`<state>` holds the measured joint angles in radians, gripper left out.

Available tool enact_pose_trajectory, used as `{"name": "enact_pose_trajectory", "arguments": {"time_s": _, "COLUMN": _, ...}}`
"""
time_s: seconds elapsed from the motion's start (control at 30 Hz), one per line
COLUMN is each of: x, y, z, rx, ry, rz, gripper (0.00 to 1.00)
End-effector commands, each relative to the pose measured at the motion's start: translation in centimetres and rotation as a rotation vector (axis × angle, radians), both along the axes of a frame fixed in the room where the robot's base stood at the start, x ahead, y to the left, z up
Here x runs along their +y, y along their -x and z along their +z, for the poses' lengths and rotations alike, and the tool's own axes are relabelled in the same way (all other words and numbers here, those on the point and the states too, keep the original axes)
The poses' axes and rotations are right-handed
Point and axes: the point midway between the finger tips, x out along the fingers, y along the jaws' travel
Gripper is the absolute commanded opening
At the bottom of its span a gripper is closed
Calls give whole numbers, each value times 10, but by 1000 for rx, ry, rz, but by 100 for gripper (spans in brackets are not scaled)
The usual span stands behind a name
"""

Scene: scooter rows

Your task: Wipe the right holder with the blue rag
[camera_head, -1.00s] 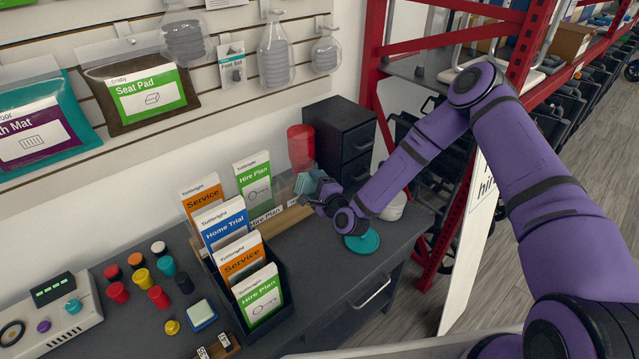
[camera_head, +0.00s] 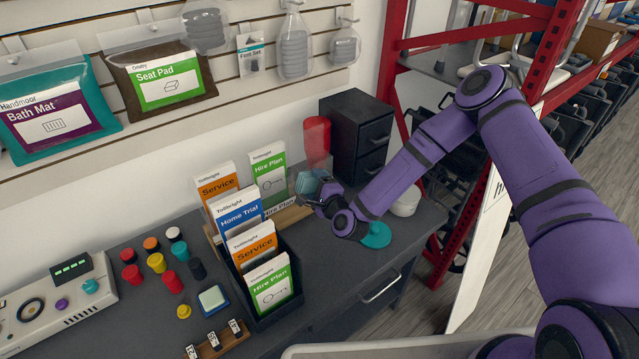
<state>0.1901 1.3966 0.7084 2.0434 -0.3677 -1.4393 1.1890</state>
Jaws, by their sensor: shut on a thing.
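My gripper (camera_head: 318,193) is shut on a small blue-teal cloth, the blue rag (camera_head: 306,182). It is at the right end of the rear holder on the desk, which has a clear panel and a wooden base (camera_head: 292,217) labelled "Hire Plan". The rag is at or very near the clear panel; I cannot tell whether they touch. A green "Hire Plan" leaflet (camera_head: 268,174) stands at this holder's left part. A black stepped holder (camera_head: 290,305) with several leaflets stands in front and to the left. My gripper hides part of the rear holder's right end.
A red cup-like object (camera_head: 316,137) and a black drawer unit (camera_head: 345,125) stand behind my gripper. A teal disc (camera_head: 376,236) and a white tub (camera_head: 406,202) are to its right. Several coloured knobs (camera_head: 157,262) and a blue-white pad (camera_head: 212,299) lie left. Red shelving (camera_head: 465,200) bounds the right.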

Motion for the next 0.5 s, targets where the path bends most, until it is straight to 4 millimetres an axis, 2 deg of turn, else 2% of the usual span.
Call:
{"name": "enact_pose_trajectory", "arguments": {"time_s": 0.2, "x": 15, "y": 9, "z": 0, "rx": 1, "ry": -2, "rz": 1, "gripper": 50}}
{"name": "enact_pose_trajectory", "arguments": {"time_s": 0.5, "x": 18, "y": 10, "z": 0, "rx": 0, "ry": 0, "rz": 1, "gripper": 50}}
